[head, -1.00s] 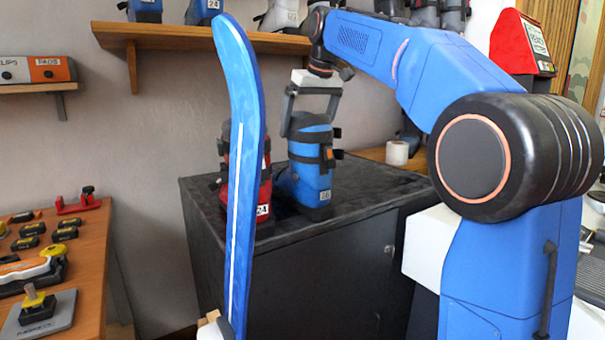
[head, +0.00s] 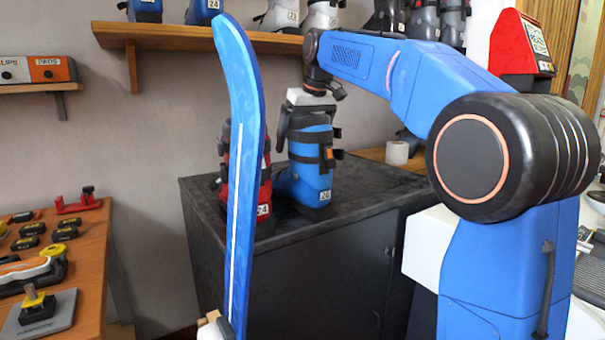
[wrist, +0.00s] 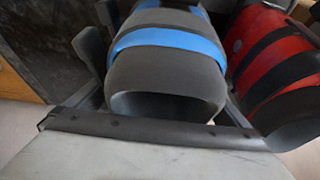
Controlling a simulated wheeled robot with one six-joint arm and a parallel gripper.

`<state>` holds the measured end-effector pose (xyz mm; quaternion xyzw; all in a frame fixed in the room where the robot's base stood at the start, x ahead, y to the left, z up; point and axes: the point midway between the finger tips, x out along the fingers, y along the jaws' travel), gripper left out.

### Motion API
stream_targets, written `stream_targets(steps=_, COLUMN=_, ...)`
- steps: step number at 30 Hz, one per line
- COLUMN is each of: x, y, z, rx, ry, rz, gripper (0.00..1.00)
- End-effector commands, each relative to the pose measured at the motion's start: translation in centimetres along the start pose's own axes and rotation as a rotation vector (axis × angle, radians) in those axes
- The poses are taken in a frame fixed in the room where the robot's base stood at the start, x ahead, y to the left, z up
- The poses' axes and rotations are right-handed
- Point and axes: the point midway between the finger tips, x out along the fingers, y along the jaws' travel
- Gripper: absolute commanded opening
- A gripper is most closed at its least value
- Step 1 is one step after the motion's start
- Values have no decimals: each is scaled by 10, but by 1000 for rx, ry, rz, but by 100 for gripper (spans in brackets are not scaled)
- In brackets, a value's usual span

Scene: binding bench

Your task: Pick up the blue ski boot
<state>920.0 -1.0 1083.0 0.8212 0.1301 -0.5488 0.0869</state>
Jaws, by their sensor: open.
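The blue ski boot (head: 311,168) stands upright on the dark cabinet, with black straps and a white number label low on its front. My gripper (head: 307,122) is above it, pointing down, with its fingers around the boot's upper cuff. In the wrist view the boot's grey and blue cuff (wrist: 170,62) fills the middle, seen from above. One finger of my gripper (wrist: 160,45) shows at the cuff's left; the other side is partly hidden. The jaws are open, and I cannot tell whether they touch the boot.
A red ski boot (head: 264,190) stands close beside the blue one, also showing in the wrist view (wrist: 272,60). A tall blue ski (head: 243,120) rises in front. The dark cabinet (head: 370,185) has free room to the right. A shelf (head: 200,38) with boots hangs above.

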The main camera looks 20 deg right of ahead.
Motion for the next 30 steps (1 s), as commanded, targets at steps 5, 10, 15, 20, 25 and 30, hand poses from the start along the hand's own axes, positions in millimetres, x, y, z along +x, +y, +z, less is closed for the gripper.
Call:
stream_targets(steps=5, x=2, y=0, z=1, rx=0, ry=-1, rz=0, gripper=100)
stream_targets(steps=10, x=3, y=0, z=1, rx=0, ry=0, rz=0, gripper=100)
stream_targets(steps=15, x=3, y=0, z=1, rx=0, ry=0, rz=0, gripper=98)
stream_targets(steps=20, x=3, y=0, z=1, rx=0, ry=0, rz=0, gripper=59)
stream_targets(steps=25, x=1, y=0, z=1, rx=0, ry=3, rz=1, gripper=45)
stream_targets(steps=30, x=0, y=0, z=0, rx=0, ry=3, rz=1, gripper=45)
